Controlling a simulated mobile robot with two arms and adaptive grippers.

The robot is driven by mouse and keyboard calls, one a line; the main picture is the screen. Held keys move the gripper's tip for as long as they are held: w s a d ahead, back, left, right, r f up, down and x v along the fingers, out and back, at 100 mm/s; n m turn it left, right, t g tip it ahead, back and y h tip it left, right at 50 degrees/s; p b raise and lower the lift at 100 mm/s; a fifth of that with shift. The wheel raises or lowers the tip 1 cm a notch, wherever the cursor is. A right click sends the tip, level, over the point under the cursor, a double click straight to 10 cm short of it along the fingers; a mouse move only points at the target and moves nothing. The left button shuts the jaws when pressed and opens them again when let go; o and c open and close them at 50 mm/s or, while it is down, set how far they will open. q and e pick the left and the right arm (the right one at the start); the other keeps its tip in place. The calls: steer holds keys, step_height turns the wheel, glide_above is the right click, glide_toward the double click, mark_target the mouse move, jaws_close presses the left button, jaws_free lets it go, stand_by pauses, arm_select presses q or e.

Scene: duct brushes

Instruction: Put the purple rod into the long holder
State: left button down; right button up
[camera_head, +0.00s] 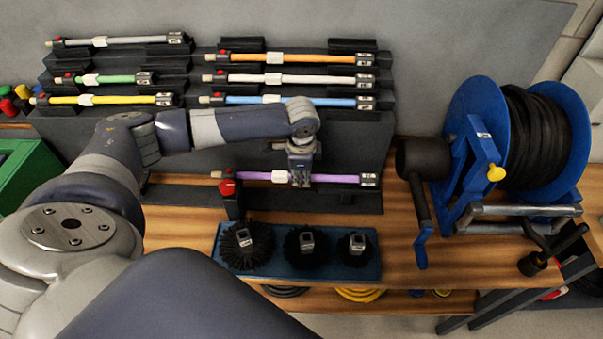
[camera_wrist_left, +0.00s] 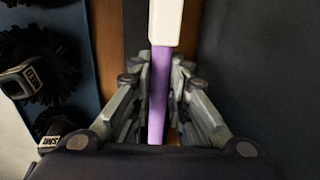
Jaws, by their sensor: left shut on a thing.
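The purple rod (camera_head: 335,179) lies level across the front of the rack in the head view, with a white sleeve left of its middle and a black and red fitting at its left end. My left gripper (camera_head: 301,178) comes down over the rod just right of the white sleeve and is shut on it. In the left wrist view the purple rod (camera_wrist_left: 158,90) runs between the two fingers of my left gripper (camera_wrist_left: 160,100). The long holder cannot be told for certain; a dark low ledge (camera_head: 270,202) lies below the rod. My right gripper is not in view.
The stepped rack (camera_head: 345,140) behind holds several coloured rods. A blue tray (camera_head: 300,270) with three black round brushes lies in front. A blue hose reel (camera_head: 475,110) stands at the right, and a green crate (camera_head: 30,165) at the left.

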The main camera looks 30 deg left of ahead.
arm_select(q)
steer(key=shift+f, duration=0.65)
steer(key=shift+f, duration=0.15)
steer(key=c, duration=1.5)
jaws_free()
steer(key=shift+o, duration=0.2)
step_height(320, 180, up, 12)
steer(key=s+d, duration=0.1)
steer(key=shift+s, duration=0.4)
steer(key=shift+f, duration=0.1)
